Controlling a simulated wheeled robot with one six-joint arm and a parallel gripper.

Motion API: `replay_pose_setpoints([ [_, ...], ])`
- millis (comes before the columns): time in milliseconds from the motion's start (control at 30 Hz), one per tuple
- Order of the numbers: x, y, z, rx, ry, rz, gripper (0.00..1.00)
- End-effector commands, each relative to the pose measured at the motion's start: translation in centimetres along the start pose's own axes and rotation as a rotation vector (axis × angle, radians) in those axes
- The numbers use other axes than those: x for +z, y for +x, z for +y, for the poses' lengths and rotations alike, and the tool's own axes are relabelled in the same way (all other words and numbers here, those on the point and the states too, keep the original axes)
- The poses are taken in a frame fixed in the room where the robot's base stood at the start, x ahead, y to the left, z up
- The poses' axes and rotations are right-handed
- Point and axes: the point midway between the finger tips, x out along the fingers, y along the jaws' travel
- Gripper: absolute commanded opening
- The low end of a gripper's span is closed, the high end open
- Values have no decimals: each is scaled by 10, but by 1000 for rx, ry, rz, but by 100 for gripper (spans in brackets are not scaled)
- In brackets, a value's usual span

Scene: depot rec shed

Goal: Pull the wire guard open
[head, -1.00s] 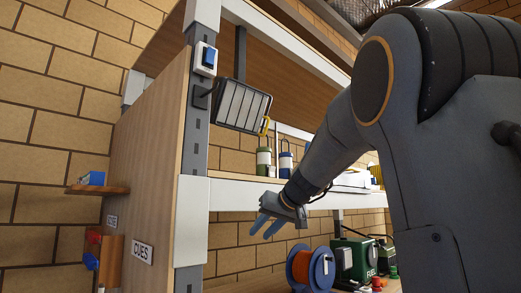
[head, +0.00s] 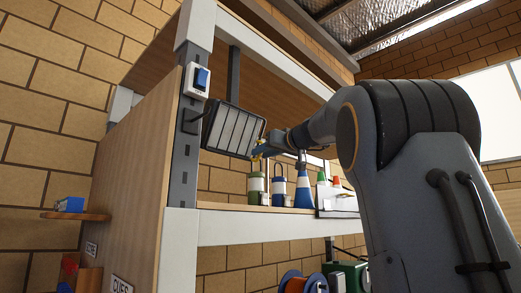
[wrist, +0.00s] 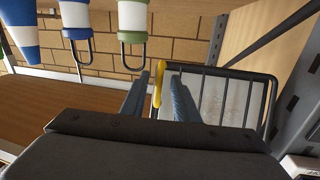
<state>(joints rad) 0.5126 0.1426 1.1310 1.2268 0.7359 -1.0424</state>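The wire guard (head: 233,130) is a black frame with bars over a pale panel, mounted on the shelf's grey upright. It looks closed over the panel. In the wrist view the guard (wrist: 232,95) is at right, with a yellow handle (wrist: 158,84) on its near edge. My gripper (head: 263,150) is at the guard's right edge in the head view. The handle's far end is partly hidden in the head view.
A white box with a blue switch (head: 196,80) sits above the guard. Green and blue canisters (head: 278,186) and a blue-and-white cone (head: 304,186) stand on the shelf (head: 250,226) below my gripper. A wooden side panel (head: 135,190) is at left.

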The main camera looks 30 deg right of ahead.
Motion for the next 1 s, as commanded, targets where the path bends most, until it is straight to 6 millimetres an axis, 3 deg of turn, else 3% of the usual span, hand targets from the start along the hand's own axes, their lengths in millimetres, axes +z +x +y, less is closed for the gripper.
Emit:
replay_pose_setpoints([
  [233, -1, 22, 1, 1, 2, -1, 28],
  [567, 0, 25, 3, 4, 1, 0, 28],
  [767, 1, 25, 3, 4, 1, 0, 0],
  [1000, 1, 25, 3, 5, 0, 0, 0],
])
